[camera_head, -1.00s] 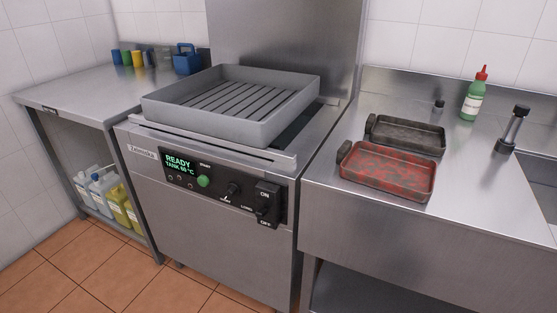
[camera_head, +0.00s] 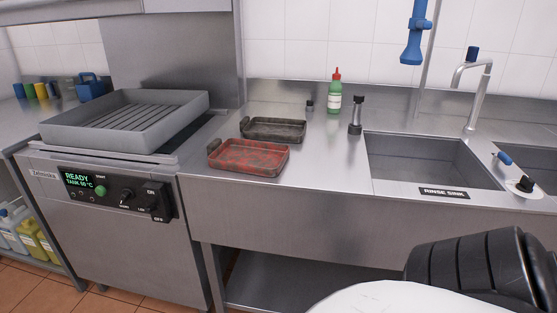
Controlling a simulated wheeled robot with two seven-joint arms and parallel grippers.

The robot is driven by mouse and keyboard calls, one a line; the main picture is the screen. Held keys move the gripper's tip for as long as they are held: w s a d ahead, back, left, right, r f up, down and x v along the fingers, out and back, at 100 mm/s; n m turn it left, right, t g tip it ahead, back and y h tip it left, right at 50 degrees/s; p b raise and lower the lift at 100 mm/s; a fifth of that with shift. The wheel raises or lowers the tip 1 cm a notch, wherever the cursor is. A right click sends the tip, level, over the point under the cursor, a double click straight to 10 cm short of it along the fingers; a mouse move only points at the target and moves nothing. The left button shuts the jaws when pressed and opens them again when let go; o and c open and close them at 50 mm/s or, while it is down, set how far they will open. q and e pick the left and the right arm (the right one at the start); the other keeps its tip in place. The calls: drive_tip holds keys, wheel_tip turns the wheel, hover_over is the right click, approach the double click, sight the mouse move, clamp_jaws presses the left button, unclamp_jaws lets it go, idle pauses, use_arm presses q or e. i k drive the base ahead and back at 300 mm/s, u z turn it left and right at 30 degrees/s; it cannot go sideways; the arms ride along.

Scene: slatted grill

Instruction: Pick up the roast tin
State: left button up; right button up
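Two shallow tins with end handles lie side by side on the steel counter left of the sink. The nearer tin (camera_head: 247,158) is stained red over dark metal. The farther tin (camera_head: 274,130) is dark grey-black and sits just behind it. I cannot tell from looks alone which one is the roast tin. Neither of my grippers is in view. A black and white part of my own body shows at the bottom right.
A washer with a slatted grey tray (camera_head: 125,124) stands left of the tins. A green bottle (camera_head: 334,96), a dark upright grinder-like object (camera_head: 356,115) and a rinse sink (camera_head: 420,158) lie to the right. A blue spray head (camera_head: 411,50) hangs above. The counter before the sink is clear.

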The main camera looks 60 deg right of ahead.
sight(267, 159)
drive_tip(key=k, duration=0.25)
drive_tip(key=z, duration=1.05)
